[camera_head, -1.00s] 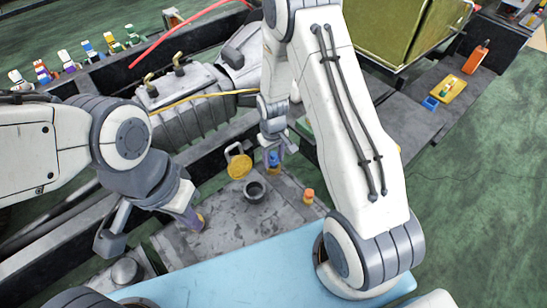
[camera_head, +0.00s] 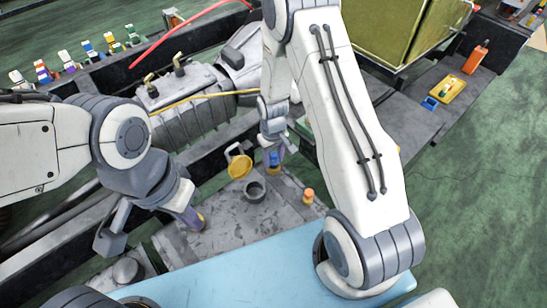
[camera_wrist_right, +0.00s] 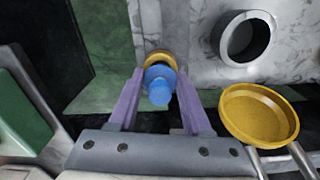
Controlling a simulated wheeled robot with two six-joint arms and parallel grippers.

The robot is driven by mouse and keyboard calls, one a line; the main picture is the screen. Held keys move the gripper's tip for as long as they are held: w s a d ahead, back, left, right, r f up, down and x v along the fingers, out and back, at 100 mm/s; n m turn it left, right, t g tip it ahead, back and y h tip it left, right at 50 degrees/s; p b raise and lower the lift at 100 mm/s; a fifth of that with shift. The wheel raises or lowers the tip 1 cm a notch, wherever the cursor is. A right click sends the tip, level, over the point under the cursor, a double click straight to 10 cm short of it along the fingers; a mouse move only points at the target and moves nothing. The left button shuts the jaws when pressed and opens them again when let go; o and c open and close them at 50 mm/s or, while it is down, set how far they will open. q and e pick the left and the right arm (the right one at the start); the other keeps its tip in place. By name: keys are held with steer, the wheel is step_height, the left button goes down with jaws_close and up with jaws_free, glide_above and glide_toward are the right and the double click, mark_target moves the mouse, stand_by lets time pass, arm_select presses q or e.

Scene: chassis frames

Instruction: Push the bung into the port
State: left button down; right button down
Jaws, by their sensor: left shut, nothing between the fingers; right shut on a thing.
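My right gripper (camera_wrist_right: 160,90) is shut on a blue bung (camera_wrist_right: 159,85). A gold-yellow rounded part shows just beyond the bung between the fingertips; I cannot tell if it belongs to the bung. In the head view the right gripper (camera_head: 273,160) hangs above the grey tank top, behind and right of the port. The port (camera_head: 255,192) is an open dark round neck; it shows in the right wrist view (camera_wrist_right: 230,42) at the upper right, apart from the bung. A yellow round lid (camera_head: 240,166) stands open beside it. My left gripper (camera_head: 196,220) is shut and empty, low over the tank's left side.
An orange knob-like piece (camera_head: 308,196) stands on the grey top (camera_head: 230,218) right of the port. A grey round cap (camera_head: 126,270) is at the front left. A ribbed engine block (camera_head: 185,115) lies behind. A light blue surface (camera_head: 230,270) fills the front.

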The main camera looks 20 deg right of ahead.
steer(key=shift+f+b, duration=0.35)
steer(key=shift+f, duration=0.15)
steer(key=shift+r, duration=0.15)
steer(key=shift+r+p, duration=0.4)
steer(key=shift+p, duration=0.15)
steer(key=shift+p, duration=0.3)
stand_by(1.2)
steer(key=shift+f+b, duration=0.35)
steer(key=shift+f, duration=0.15)
steer(key=shift+r, duration=0.15)
stand_by(0.3)
steer(key=shift+r+p, duration=0.35)
steer(key=shift+p, duration=0.15)
